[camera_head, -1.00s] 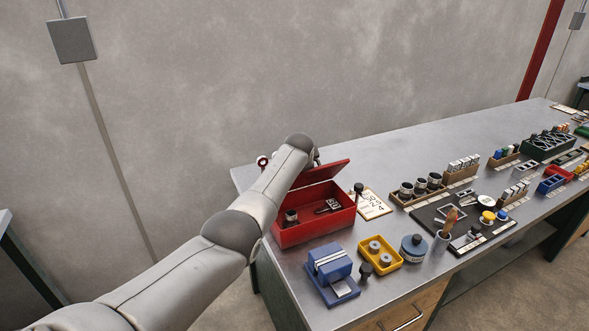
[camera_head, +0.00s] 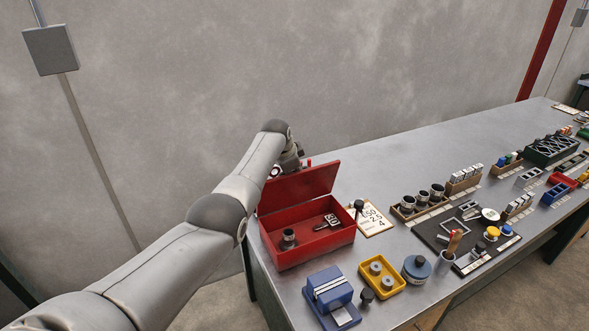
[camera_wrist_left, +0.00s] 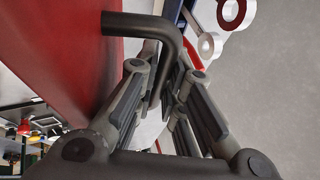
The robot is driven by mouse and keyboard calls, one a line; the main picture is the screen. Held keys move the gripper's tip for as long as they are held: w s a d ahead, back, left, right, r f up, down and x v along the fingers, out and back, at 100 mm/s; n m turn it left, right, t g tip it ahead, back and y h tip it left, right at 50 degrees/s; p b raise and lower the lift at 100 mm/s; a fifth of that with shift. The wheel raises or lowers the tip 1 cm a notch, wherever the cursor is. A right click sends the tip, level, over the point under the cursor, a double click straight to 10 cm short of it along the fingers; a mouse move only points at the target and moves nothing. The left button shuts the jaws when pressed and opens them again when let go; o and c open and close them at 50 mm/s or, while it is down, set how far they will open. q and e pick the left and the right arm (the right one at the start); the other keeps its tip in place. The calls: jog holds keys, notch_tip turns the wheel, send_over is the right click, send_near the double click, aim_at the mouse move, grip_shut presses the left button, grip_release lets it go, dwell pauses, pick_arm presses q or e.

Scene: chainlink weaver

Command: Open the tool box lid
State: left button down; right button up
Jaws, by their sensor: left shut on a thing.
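The red tool box (camera_head: 312,250) stands at the left end of the workbench. Its red lid (camera_head: 300,190) is raised steeply at the back, and the inside is open to view. A dark round part (camera_head: 288,238) and a metal piece (camera_head: 328,222) lie inside. My left arm reaches behind the lid, where the left gripper (camera_head: 291,160) is partly hidden. In the left wrist view, the left gripper (camera_wrist_left: 167,78) is shut on the dark bent handle (camera_wrist_left: 150,24) beside the red lid face (camera_wrist_left: 60,60). My right gripper is not in view.
A blue block fixture (camera_head: 329,290), a yellow tray (camera_head: 382,278) and a blue-grey round container (camera_head: 416,268) stand in front of the box. A paper card (camera_head: 372,220) lies to its right. Several part holders fill the bench farther right. A grey wall is behind.

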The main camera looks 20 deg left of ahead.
pick_arm(q)
jog(key=c, duration=1.8)
grip_release()
jog(key=shift+w+a+r, duration=0.25)
jog(key=shift+a+r, duration=0.15)
jog(key=shift+r, duration=0.05)
jog(key=shift+f, duration=0.4)
jog(key=shift+f, duration=0.15)
